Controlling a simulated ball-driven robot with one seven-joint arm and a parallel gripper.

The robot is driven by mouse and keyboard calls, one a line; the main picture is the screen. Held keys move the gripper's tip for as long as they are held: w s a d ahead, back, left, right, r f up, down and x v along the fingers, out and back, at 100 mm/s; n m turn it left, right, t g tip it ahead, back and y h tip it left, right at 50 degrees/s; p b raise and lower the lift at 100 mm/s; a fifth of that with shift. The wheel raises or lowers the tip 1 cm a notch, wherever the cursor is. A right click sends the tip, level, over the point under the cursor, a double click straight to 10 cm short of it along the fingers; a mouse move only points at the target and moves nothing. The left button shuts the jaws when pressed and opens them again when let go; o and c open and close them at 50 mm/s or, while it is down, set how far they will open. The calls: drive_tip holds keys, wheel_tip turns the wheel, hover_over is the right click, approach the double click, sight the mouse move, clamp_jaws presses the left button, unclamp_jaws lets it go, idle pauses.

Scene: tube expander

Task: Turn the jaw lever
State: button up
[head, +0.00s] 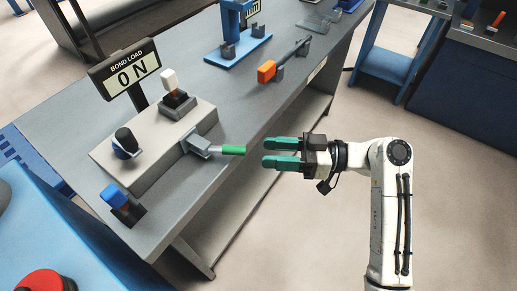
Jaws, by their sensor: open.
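A lever with a green grip (232,150) sticks out to the right from the side of a beige box (140,165) on the grey bench. My gripper (266,152) has green fingers that are open and empty. In the picture its fingertips point left at the free end of the green grip, with a small gap between them. Another lever with an orange end (267,71) lies farther back on the bench. No label shows which of these is the jaw lever.
The box carries a white-topped switch (170,80) and a black knob (126,139). A blue-capped control (115,198) sits at the near left. Floor right of the bench is clear around my arm.

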drive_tip(key=shift+d, duration=0.25)
